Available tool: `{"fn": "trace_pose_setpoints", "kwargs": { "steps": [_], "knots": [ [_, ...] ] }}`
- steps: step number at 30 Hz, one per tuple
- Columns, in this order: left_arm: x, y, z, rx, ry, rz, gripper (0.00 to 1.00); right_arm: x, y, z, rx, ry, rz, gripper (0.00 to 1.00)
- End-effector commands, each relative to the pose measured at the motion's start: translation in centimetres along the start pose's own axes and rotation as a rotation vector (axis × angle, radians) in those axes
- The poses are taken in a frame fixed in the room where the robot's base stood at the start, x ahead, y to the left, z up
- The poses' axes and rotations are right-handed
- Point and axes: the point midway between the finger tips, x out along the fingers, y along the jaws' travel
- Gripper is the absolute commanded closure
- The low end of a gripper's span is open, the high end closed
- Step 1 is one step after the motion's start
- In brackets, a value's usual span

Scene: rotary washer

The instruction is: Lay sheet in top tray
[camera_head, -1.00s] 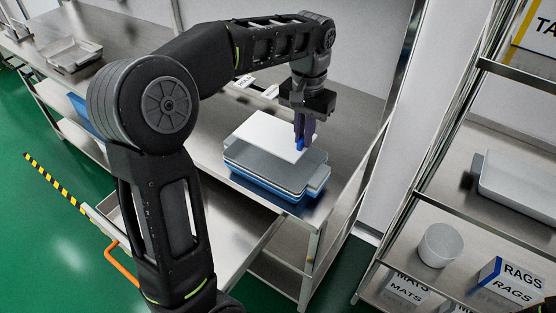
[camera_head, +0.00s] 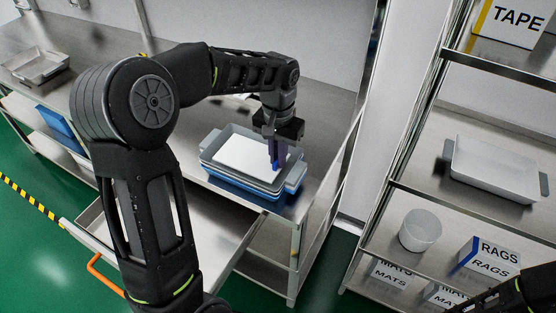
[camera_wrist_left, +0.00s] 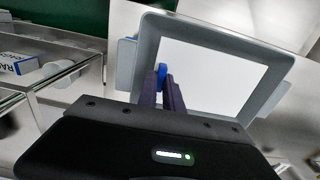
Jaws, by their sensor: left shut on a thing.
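The white sheet (camera_head: 243,154) lies within the rim of the top tray (camera_head: 213,149), a grey tray with side handles at the top of a stack of grey and blue trays. In the left wrist view the sheet (camera_wrist_left: 210,78) shows inside the tray's grey rim (camera_wrist_left: 272,98). My left gripper (camera_head: 275,163) points down at the sheet's right edge. It is shut on a blue tab (camera_head: 276,166) at that edge; the tab also shows in the left wrist view (camera_wrist_left: 162,74). Whether the sheet rests fully on the tray floor is hard to tell. My right gripper is out of view.
The stack stands on a steel bench (camera_head: 315,192) near its right end. A drawer (camera_head: 228,235) is pulled out below. A shelf at right holds a grey tray (camera_head: 495,172), a white tub (camera_head: 420,231) and a RAGS box (camera_head: 487,257). Another tray (camera_head: 38,66) sits far left.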

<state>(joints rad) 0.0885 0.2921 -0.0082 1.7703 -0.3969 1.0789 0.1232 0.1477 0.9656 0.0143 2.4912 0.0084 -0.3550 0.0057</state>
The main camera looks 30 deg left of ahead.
Motion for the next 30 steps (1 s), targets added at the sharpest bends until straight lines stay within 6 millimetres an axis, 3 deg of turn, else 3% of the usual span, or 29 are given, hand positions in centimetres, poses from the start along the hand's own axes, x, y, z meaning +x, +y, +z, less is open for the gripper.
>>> {"fn": "trace_pose_setpoints", "kwargs": {
  "steps": [4,16,17,24,30],
  "knots": [
    [1.8,-0.1,0.1,-0.001,-0.003,0.000,1.00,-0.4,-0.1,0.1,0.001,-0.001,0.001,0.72],
    [2.5,0.0,0.0,-0.001,0.000,0.000,1.00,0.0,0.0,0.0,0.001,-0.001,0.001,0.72],
    [2.5,0.0,0.0,-0.001,0.001,0.000,0.89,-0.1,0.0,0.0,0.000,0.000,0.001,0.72],
    [2.4,0.0,0.0,-0.001,0.000,0.000,0.70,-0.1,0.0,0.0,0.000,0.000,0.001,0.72],
    [2.4,0.0,0.0,-0.001,0.000,0.000,0.68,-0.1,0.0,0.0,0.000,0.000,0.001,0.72]
  ]
}}
